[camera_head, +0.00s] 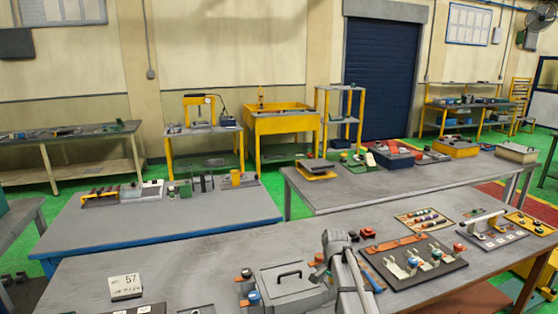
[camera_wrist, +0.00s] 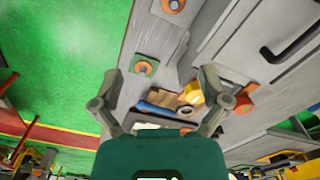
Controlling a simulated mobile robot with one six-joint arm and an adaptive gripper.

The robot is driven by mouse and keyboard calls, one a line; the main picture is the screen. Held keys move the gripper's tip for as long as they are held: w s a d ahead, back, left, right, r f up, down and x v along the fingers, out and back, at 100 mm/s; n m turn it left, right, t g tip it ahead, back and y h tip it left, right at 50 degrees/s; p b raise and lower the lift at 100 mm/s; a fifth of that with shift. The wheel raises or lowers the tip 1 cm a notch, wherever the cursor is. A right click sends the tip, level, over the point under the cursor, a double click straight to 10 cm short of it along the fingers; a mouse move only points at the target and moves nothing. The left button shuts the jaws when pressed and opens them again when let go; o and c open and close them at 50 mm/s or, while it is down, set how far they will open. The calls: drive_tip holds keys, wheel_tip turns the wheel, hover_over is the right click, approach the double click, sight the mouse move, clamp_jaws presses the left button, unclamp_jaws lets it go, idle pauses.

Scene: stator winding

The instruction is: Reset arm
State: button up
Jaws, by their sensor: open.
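My gripper (camera_wrist: 158,98) is open in the wrist view, its two grey fingers spread apart with nothing held between them. Its green body fills the bottom middle of that view. In the head view my grey arm (camera_head: 340,262) rises at the bottom middle in front of the near workbench (camera_head: 210,262). The fingers are not clearly visible there. In the wrist view the bench appears tilted, with a blue cylindrical part (camera_wrist: 155,109) and a yellow part (camera_wrist: 191,93) beyond the fingers.
A grey box with a black handle (camera_head: 290,275) stands just left of my arm. A dark board with small fixtures (camera_head: 425,262) lies to the right. A card marked 57 (camera_head: 125,286) is at the left. The bench between card and box is mostly clear.

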drive_tip(key=s+f+n+b, duration=0.3)
drive_tip(key=s+n, duration=0.1)
drive_tip(key=s, duration=0.6)
drive_tip(key=s+f+n+b, duration=0.3)
drive_tip(key=s+n, duration=0.2)
drive_tip(key=s, duration=0.4)
drive_tip(key=shift+s+f, duration=0.4)
